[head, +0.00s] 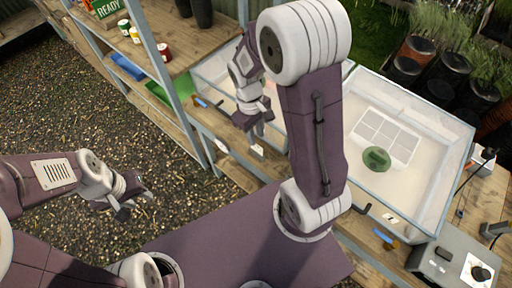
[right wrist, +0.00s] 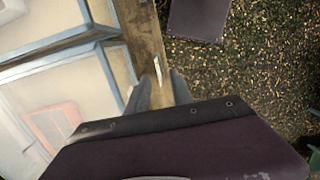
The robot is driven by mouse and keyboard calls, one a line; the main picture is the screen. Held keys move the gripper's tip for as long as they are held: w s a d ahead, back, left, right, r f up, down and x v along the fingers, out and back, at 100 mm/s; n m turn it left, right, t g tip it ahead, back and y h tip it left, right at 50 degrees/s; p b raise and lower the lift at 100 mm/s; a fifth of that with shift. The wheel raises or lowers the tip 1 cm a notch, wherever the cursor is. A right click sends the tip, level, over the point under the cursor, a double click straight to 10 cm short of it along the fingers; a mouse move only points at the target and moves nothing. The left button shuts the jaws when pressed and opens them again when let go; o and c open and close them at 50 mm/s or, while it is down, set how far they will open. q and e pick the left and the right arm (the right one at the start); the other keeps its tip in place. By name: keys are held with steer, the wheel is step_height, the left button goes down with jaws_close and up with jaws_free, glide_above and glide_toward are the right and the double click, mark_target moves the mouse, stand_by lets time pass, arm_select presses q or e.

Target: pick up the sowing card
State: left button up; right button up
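A small white card (head: 257,150), which looks like the sowing card, is at the front edge of the wooden bench. It also shows in the right wrist view (right wrist: 157,70) as a narrow white strip on the wood. My right gripper (head: 258,128) points down just above the card, apart from it as far as I can tell. In the right wrist view its two fingers (right wrist: 161,88) are spread, with the card beyond the gap between them. My left gripper (head: 132,205) is open and empty over the gravel at the left.
Clear-walled propagator boxes stand on the bench (head: 470,205); one holds a white tray and a green round thing (head: 376,158). A grey control box (head: 452,262) is at lower right. A shelf with tins (head: 164,52) and a blue tray (head: 128,67) stands left.

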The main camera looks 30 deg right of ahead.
mark_target(257, 146)
steer(key=f, duration=0.2)
steer(key=w+f, duration=0.1)
steer(key=shift+d+f, duration=0.1)
steer(key=shift+d, duration=0.2)
steer(key=f, duration=0.2)
steer(key=s+f, duration=0.1)
steer(key=f, duration=0.1)
steer(key=shift+f, duration=0.2)
steer(key=shift+w+f, duration=0.25)
steer(key=shift+f, duration=0.05)
steer(key=shift+s+r, duration=0.1)
steer(key=shift+s, duration=0.05)
jaws_close()
